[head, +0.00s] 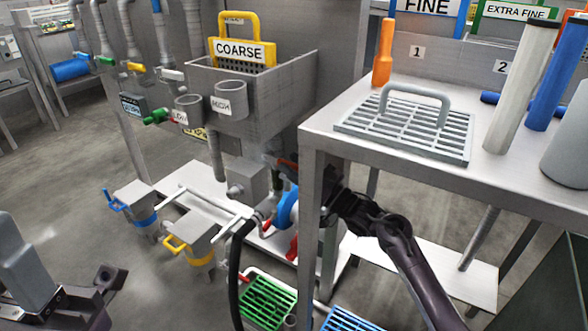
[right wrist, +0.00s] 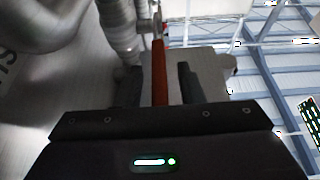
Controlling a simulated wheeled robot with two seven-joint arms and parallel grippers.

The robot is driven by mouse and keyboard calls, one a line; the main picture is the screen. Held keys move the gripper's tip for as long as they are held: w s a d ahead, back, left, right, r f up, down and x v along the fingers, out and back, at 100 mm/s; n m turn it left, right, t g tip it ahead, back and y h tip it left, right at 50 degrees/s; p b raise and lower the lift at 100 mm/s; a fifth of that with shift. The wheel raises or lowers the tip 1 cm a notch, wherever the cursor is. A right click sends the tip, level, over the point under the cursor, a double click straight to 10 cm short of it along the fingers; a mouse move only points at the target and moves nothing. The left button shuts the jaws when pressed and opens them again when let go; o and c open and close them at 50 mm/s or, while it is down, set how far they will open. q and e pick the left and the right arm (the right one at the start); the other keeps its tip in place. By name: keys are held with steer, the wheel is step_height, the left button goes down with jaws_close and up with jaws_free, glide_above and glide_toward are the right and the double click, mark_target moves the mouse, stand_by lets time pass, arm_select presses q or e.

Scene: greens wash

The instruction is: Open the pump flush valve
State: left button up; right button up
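A red lever (right wrist: 160,70) stands upright between the two fingers of my right gripper (right wrist: 160,86) in the right wrist view. The fingers are apart, with a gap visible on each side of the lever. In the head view a red handle (head: 285,162) shows by the grey pipework, just left of the bench leg. My right gripper (head: 335,190) is behind that leg, so its fingertips are hidden there. No label naming the flush valve is readable. My left gripper (head: 105,278) is low at the left, away from the pipework; its finger opening is unclear.
The steel bench (head: 340,152) with a grey grate (head: 405,122) stands above my right forearm, its leg close to the gripper. A blue pump part (head: 288,208), another red handle (head: 292,247) and a black hose (head: 236,265) crowd the area below. Open floor lies at left.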

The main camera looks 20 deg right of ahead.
steer(key=shift+w+a, duration=0.1)
steer(key=shift+w, duration=0.05)
steer(key=shift+c, duration=0.4)
jaws_close()
